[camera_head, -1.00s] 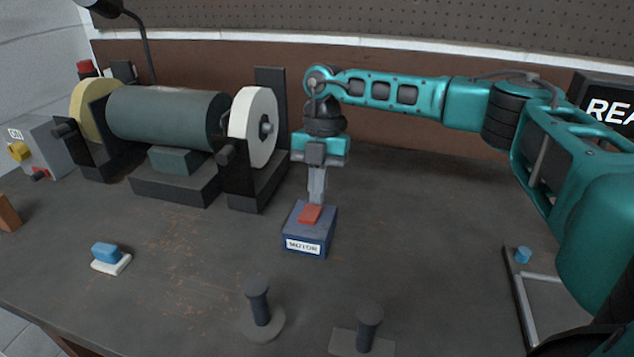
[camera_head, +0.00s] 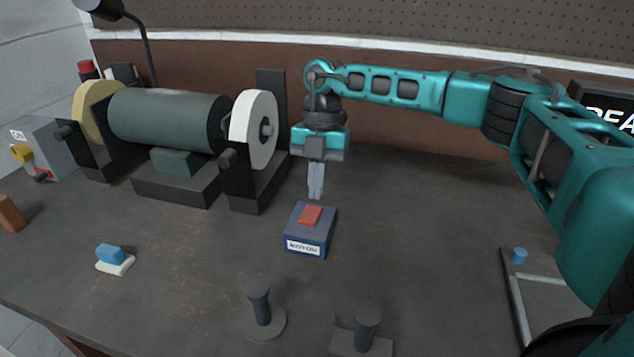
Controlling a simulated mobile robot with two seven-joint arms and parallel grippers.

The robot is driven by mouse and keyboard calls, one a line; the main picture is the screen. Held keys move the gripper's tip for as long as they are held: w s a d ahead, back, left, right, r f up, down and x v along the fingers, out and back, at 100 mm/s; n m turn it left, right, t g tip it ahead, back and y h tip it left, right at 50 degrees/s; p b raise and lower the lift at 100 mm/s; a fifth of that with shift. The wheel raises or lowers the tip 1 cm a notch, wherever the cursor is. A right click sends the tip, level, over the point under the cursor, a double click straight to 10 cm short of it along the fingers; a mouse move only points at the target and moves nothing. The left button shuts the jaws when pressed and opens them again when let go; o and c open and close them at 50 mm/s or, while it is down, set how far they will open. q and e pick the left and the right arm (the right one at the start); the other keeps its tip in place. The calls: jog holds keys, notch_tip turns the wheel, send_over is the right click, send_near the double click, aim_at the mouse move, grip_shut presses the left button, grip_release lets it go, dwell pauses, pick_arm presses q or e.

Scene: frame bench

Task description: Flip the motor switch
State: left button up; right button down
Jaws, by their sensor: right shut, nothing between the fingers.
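The motor switch box (camera_head: 297,232) is a small blue box with a white label on its front, standing on the bench right of the grinder. A red rocker (camera_head: 311,215) sits on its top and looks tilted. My right gripper (camera_head: 316,197) points straight down just above and behind the rocker, shut and empty, with a small gap to it. The label's letters are blurred now. My left gripper is not in view.
A bench grinder (camera_head: 170,120) with a pale wheel (camera_head: 254,130) stands close left of my right gripper. Two dark knobbed posts (camera_head: 261,300) (camera_head: 367,325) stand in front. A blue-and-white block (camera_head: 113,258) lies at left. The bench right of the box is clear.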

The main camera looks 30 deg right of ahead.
jog(key=v, duration=1.4)
jog(key=shift+w+d+f+p, duration=0.2)
jog(key=shift+w+d+p, duration=0.1)
jog(key=shift+w+d, duration=0.1)
